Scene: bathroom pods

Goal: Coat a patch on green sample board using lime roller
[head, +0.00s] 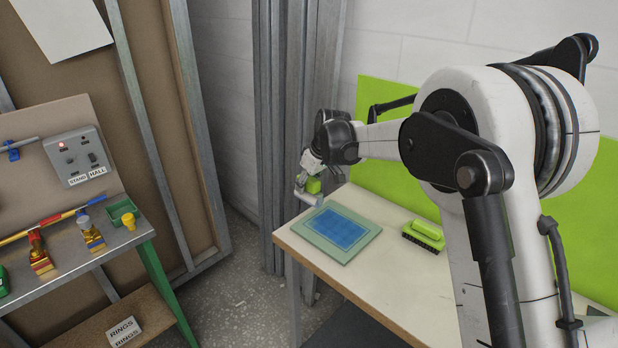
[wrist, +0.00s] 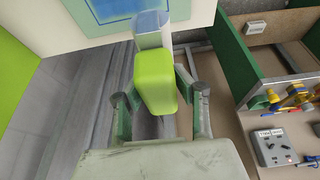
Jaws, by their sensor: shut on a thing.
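The green sample board (head: 359,250) lies flat on the table, pale green around a blue gridded rectangle (head: 343,229). Part of the board also shows at the top of the wrist view (wrist: 75,14). My gripper (head: 311,166) is near the board's far left corner, above the table's left end. In the wrist view my gripper (wrist: 158,88) is shut on the lime roller (wrist: 155,82), fingers on both sides of its lime handle. The roller's pale, bluish head (wrist: 150,25) points toward the board. The roller also shows small in the head view (head: 313,186). I cannot tell whether the head touches the board.
A lime brush (head: 424,234) lies right of the board. A lime panel (head: 480,190) stands behind the table (head: 385,284). On the left, a bench (head: 75,250) holds coloured tools, a green tray (head: 122,211) and a switch box (head: 77,156). Floor lies between bench and table.

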